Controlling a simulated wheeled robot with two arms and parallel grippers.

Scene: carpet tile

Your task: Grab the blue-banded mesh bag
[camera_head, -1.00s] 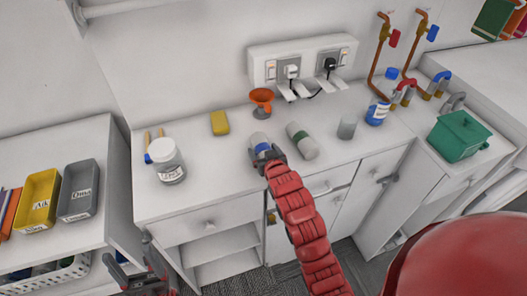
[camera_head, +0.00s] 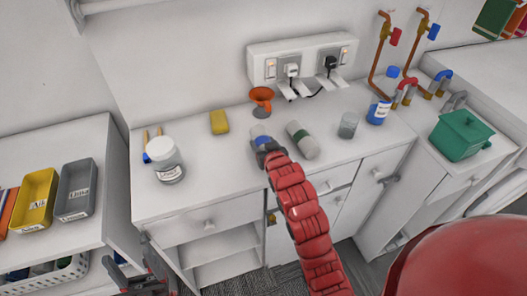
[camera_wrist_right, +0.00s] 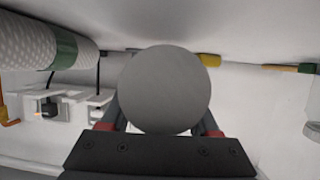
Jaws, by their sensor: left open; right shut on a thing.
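The blue-banded mesh bag (camera_head: 260,136) is a pale roll with a blue band near the middle of the counter (camera_head: 215,182). My right gripper (camera_head: 268,150) is shut on it from the front. In the right wrist view the roll's round grey end (camera_wrist_right: 165,90) fills the middle, between the fingers of the right gripper (camera_wrist_right: 165,130). I cannot tell whether it is clear of the counter. A similar roll with a green band (camera_head: 302,140) lies just to its right; it also shows in the right wrist view (camera_wrist_right: 35,42). My left gripper (camera_head: 143,280) is open and empty, low in front of the counter.
An orange funnel (camera_head: 261,96) and a yellow sponge (camera_head: 219,122) stand behind the bag. A white-lidded jar (camera_head: 165,160) is at left; a grey cup (camera_head: 348,125) and blue-labelled bottle (camera_head: 378,112) are at right. Sockets (camera_head: 303,62) are on the wall.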

